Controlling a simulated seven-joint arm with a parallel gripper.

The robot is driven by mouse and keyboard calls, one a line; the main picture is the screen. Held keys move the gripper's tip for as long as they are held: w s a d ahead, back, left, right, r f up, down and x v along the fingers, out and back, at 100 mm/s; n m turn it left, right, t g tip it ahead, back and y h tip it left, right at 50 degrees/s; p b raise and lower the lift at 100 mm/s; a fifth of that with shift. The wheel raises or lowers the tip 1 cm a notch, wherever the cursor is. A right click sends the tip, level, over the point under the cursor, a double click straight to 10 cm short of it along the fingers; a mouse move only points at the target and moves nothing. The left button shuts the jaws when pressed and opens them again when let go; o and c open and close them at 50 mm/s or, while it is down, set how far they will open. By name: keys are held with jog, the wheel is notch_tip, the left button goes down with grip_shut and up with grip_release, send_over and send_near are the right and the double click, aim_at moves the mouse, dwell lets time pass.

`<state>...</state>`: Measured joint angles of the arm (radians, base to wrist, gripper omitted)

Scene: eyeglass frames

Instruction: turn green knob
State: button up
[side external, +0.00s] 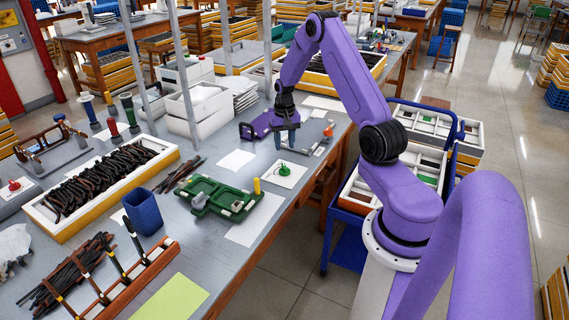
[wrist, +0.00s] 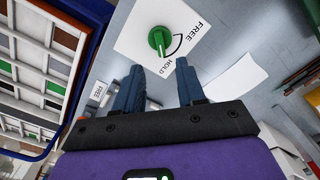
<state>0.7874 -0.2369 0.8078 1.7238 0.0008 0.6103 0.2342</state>
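The green knob (side external: 284,169) sits on a white square plate (side external: 291,178) near the right edge of the workbench. In the wrist view the green knob (wrist: 160,39) is on its plate (wrist: 131,43), marked HOLD and FREE, with a dark arc between the words. A pale pointer line on the knob points toward HOLD. My gripper (wrist: 158,75) has its two blue fingers apart with nothing between them. The knob lies beyond the fingertips, not touched. In the side external view my gripper (side external: 277,140) is farther along the bench than the knob, above the surface.
A green tray (side external: 218,197) with a yellow peg (side external: 257,186) stands close to the knob plate. A blue bin (side external: 143,211) and a box of dark frames (side external: 110,185) are farther left. A blue cart (side external: 340,215) stands beside the bench on the right.

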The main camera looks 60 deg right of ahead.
aim_at(284, 166)
notch_tip(284, 166, down, 9)
jog(key=shift+r, duration=0.1)
dwell(0.3)
grip_shut()
